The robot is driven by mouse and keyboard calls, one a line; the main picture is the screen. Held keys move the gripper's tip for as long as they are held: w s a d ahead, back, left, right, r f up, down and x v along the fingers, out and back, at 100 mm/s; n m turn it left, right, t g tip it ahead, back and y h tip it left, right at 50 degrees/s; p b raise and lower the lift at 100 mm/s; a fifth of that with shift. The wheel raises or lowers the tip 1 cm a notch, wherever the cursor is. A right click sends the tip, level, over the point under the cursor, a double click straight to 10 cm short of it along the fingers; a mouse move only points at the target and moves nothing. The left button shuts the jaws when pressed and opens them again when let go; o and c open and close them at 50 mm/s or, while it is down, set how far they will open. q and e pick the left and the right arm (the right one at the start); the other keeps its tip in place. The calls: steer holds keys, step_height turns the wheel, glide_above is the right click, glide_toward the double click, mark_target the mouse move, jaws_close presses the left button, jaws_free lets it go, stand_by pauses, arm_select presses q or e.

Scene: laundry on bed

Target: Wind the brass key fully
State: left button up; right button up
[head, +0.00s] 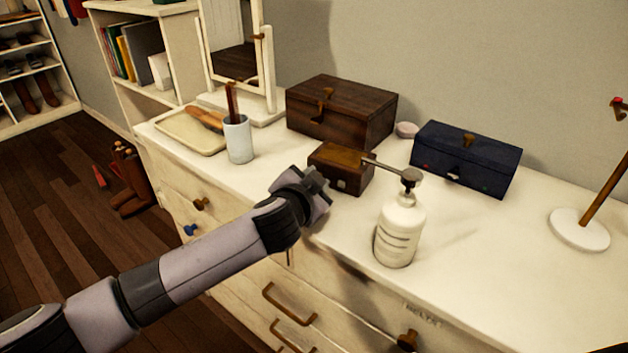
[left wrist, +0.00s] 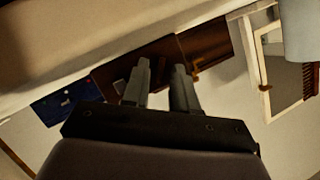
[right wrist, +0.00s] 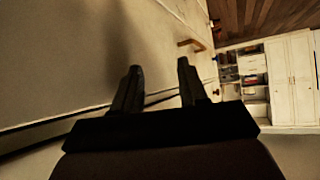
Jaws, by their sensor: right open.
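A small brown wooden box (head: 341,168) stands mid-dresser with a pale square patch on its front. I cannot make out a brass key on it; the gripper may hide it. My left gripper (head: 318,187) is at the box's front left corner in the head view. In the left wrist view its fingers (left wrist: 162,72) are apart, with the small box (left wrist: 128,68) behind them and nothing clearly between them. My right gripper (right wrist: 160,70) is open and empty in the right wrist view, near a pale surface, and is not seen in the head view.
A white pump bottle (head: 400,232) stands close to the right, its nozzle reaching toward the small box. A larger dark box (head: 340,112) is behind, a navy box (head: 466,160) right. A cup (head: 238,140) and tray (head: 185,130) are left. The dresser's front right is clear.

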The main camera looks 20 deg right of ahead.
arm_select(q)
jaws_close()
steer(key=shift+f, duration=0.1)
steer(key=shift+s+m, duration=0.1)
steer(key=shift+m, duration=0.2)
steer(key=shift+t, duration=0.3)
steer(key=shift+o, duration=1.2)
jaws_free()
